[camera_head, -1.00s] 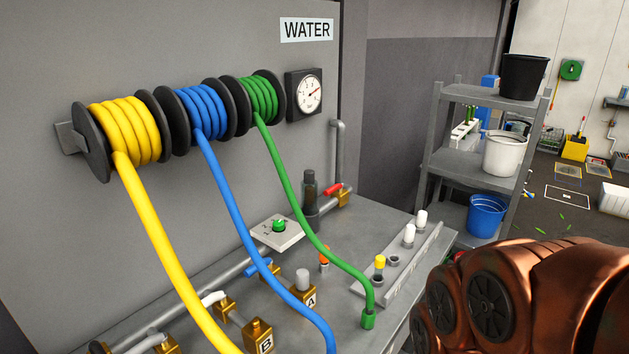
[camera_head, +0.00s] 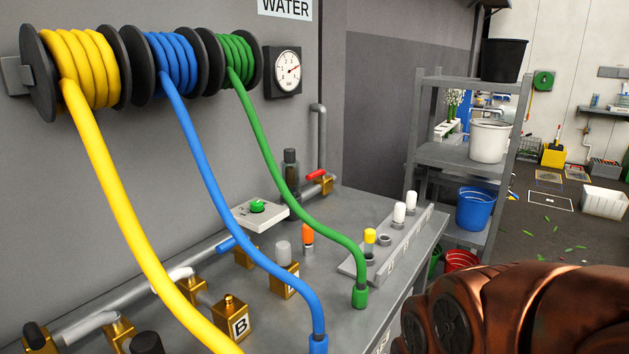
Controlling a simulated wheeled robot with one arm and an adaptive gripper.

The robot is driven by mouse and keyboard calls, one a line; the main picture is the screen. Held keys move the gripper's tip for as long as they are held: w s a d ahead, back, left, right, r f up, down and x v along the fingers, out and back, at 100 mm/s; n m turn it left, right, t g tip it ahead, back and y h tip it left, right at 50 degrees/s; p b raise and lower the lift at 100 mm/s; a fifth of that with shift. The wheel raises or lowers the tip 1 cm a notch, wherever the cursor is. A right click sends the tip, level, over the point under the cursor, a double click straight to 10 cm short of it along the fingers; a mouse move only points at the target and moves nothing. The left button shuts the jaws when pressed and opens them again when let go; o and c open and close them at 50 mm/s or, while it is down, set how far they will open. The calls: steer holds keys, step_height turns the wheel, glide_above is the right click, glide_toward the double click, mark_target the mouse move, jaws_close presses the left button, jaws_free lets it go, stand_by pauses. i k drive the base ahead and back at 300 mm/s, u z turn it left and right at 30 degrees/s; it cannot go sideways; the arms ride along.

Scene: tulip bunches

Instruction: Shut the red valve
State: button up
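The red valve handle (camera_head: 317,175) sits on a brass valve body (camera_head: 325,186) on the pipe at the back right end of the bench. The handle is a short red lever, and it looks roughly in line with the pipe. A grey riser pipe (camera_head: 322,140) goes up the wall behind it. My copper-coloured arm fills the lower right, off the bench's right side. My gripper is not in view.
Yellow (camera_head: 115,205), blue (camera_head: 205,180) and green (camera_head: 275,165) hoses hang from wall reels across the bench front. A dark cylinder (camera_head: 291,175) stands left of the valve. A rack (camera_head: 400,243) with capped pieces lies on the right. Shelves (camera_head: 460,155) with buckets stand beyond.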

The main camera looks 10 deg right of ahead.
mark_target(321, 172)
steer(key=z, duration=1.95)
steer(key=i, duration=1.8)
steer(key=u, duration=4.1)
steer(key=i, duration=0.5)
